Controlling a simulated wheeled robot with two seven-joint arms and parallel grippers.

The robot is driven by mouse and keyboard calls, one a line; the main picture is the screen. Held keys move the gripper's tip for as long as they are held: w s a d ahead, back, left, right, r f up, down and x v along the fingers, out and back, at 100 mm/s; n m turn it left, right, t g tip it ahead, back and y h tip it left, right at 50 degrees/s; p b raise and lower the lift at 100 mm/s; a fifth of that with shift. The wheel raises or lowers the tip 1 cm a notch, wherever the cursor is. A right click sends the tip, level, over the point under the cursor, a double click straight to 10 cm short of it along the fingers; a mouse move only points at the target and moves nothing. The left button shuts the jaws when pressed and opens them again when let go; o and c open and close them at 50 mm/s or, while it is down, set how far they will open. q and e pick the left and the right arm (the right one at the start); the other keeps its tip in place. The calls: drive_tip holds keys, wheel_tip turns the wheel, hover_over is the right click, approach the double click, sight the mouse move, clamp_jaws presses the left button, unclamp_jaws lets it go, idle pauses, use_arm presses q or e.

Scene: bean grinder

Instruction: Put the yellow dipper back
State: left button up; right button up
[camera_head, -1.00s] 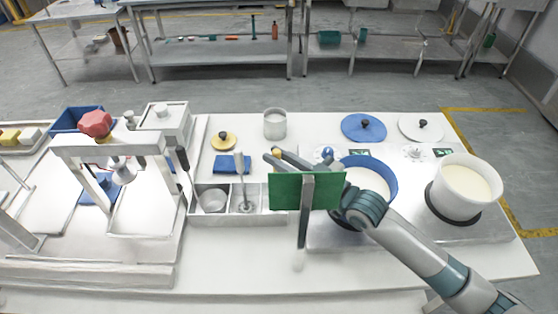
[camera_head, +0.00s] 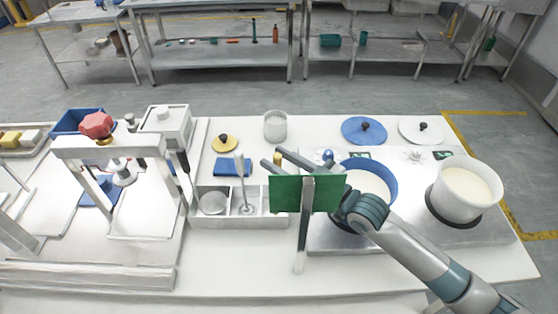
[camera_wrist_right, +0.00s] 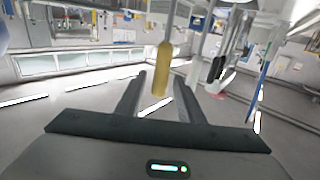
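The yellow dipper's handle (camera_wrist_right: 161,70) stands between the two fingers of my right gripper (camera_wrist_right: 158,85) in the right wrist view, with a gap on each side; a thin rod continues from it. In the head view only the yellow handle tip (camera_head: 277,158) shows between the fingers of the right gripper (camera_head: 271,158); the dipper's lower part is hidden behind the hand. The fingers look open around the handle. My left gripper is not in view.
A metal utensil (camera_head: 241,180) stands in the holder. A white pot (camera_head: 465,205) is at the right. Blue (camera_head: 364,131) and white (camera_head: 421,131) lids lie behind the pots. A canister (camera_head: 275,126) stands at the back. A frame with a red knob (camera_head: 96,125) is at the left.

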use_arm(q)
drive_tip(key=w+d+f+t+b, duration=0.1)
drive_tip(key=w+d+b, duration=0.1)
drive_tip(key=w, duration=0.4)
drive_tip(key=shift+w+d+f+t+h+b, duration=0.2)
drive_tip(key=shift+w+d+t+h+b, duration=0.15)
drive_tip(key=shift+b, duration=0.2)
use_arm(e)
drive_tip(key=v, duration=1.1)
drive_tip(key=shift+s+d, duration=0.3)
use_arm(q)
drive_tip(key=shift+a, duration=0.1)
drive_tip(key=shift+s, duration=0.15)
use_arm(e)
drive_tip(key=shift+d, duration=0.1)
